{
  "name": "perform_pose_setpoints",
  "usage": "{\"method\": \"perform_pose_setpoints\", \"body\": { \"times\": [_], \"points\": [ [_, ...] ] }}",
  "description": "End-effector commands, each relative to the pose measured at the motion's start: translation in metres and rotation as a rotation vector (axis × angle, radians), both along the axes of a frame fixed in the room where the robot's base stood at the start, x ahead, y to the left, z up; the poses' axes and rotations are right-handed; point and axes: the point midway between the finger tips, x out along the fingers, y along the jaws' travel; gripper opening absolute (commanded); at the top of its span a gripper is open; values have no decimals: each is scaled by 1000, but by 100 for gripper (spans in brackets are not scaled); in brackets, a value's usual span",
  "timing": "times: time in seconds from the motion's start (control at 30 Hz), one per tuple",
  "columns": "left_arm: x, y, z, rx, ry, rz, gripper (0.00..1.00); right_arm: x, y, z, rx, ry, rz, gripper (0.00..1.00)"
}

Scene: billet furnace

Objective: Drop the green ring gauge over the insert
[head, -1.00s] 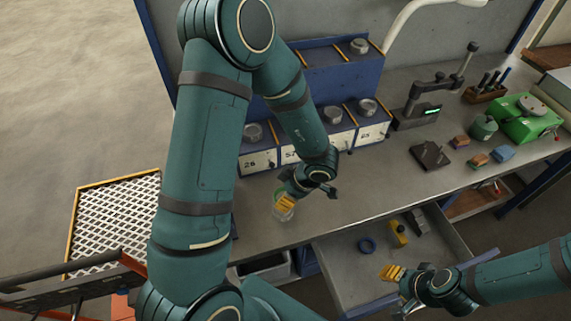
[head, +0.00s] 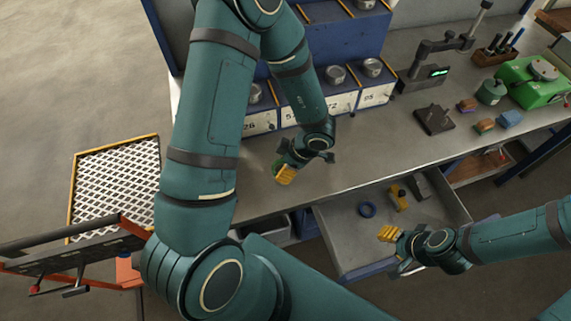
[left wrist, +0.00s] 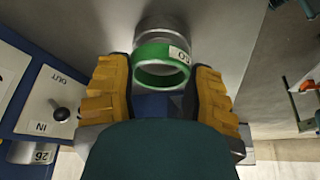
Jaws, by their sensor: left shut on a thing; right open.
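The green ring gauge (left wrist: 161,65), with a white label on its band, is between the two yellow fingers of my left gripper (left wrist: 160,88) in the left wrist view. My left gripper is shut on it. In the head view that gripper (head: 284,174) is low over the bench, and only a bit of green shows beside its fingers. A silver round part (left wrist: 160,27) shows just beyond the ring; I cannot tell whether it is the insert or whether the ring touches it. My right gripper (head: 389,235) is open and empty above the open drawer.
Numbered blue boxes (head: 330,108) with metal pieces on top stand behind my left gripper. The bench (head: 335,170) is clear right of my left gripper.

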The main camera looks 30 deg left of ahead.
Motion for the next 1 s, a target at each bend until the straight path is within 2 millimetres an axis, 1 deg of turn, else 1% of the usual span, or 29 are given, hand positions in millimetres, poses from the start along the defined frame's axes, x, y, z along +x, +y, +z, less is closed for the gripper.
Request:
{"method": "perform_pose_setpoints", "body": {
  "times": [0.07,0.63,1.0],
  "points": [
    [0,0,-3,0,-1,0,14,0,0,-3,0,0,0,47],
    [0,0,-2,0,0,-1,14,0,0,-2,0,-1,0,47],
    [0,-1,-1,0,0,-1,14,0,0,6,0,-1,0,47]
  ]
}}
